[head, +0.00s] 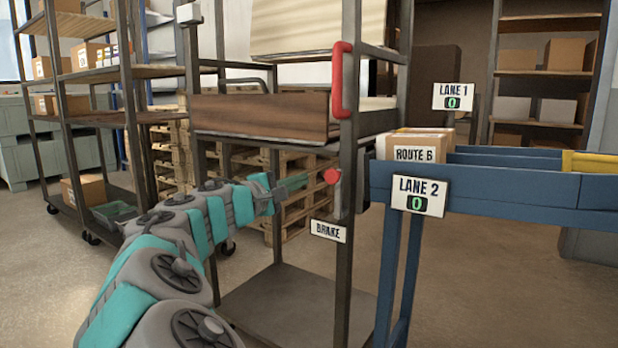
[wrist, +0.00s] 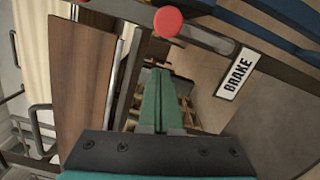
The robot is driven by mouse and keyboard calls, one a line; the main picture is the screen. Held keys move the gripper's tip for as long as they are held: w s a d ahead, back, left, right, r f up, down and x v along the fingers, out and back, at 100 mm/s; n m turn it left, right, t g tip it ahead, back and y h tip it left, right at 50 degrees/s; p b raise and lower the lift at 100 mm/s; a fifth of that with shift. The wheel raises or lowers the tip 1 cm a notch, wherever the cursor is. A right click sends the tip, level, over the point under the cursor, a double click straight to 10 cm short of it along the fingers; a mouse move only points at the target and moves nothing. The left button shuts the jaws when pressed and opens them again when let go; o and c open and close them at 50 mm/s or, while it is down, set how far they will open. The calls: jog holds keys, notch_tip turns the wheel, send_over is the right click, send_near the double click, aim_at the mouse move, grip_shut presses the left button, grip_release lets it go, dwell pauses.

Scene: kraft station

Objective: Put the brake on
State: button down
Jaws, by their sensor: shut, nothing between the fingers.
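The brake lever has a round red knob (head: 331,176) on a grey arm, on the front post of a metal cart (head: 346,270). The knob sits at the top of the lever, above a white BRAKE sign (head: 328,231). My gripper (head: 306,179) is shut and empty, just left of the knob at about its height, with a gap between them in the picture. In the wrist view the green fingers (wrist: 158,72) are together. The knob (wrist: 168,21) is beyond their tips there, and the BRAKE sign (wrist: 239,73) is to the right.
A red handle (head: 340,80) is higher on the same post. A blue conveyor (head: 480,190) with a Route 6 box (head: 415,147) and a Lane 2 sign (head: 418,195) stands close on the right. Pallets (head: 295,215) are behind.

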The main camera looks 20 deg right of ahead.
jog(key=v, duration=1)
jog(key=shift+p, duration=0.3)
